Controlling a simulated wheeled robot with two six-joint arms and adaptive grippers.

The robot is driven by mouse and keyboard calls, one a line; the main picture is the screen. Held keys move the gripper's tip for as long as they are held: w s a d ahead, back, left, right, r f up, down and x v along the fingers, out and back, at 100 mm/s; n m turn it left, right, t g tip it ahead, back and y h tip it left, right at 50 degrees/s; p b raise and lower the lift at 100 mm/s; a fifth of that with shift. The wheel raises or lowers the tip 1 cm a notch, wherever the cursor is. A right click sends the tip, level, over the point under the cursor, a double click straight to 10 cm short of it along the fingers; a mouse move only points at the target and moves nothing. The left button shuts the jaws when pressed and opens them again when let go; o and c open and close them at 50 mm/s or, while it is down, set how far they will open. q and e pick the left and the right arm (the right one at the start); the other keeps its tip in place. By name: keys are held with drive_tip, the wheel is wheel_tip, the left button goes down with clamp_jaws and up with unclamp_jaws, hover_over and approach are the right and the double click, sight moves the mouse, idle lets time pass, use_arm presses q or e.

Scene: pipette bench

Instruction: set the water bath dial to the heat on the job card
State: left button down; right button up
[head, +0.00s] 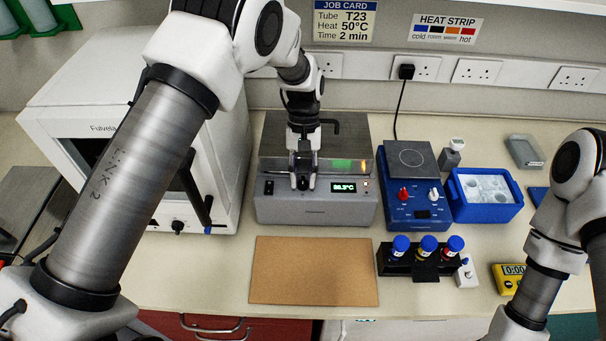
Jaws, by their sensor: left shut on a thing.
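The water bath (316,209) is a grey box with a metal lid at the back middle of the bench. Its lit display (344,187) shows a temperature in °C, but the digits are too small to read surely. The job card (343,20) on the wall reads Tube T23, Heat 50°C, Time 2 min. My left gripper (303,182) reaches down to the bath's front panel, left of the display, and is shut on what seems to be the dial, which it hides. My right gripper is out of view; only my right arm shows at the right.
A white oven-like box (110,110) stands left of the bath. A blue hotplate stirrer (411,200) and a blue ice box (487,209) stand to its right. In front lie a bare brown mat (314,271), a black rack of capped tubes (398,266) and a yellow timer (509,279).

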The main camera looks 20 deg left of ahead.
use_arm(q)
drive_tip(key=c, duration=1.2)
unclamp_jaws()
drive_tip(key=shift+w, duration=0.1)
drive_tip(key=v, duration=1.2)
drive_tip(key=shift+a, duration=0.1)
drive_tip(key=shift+f, duration=0.15)
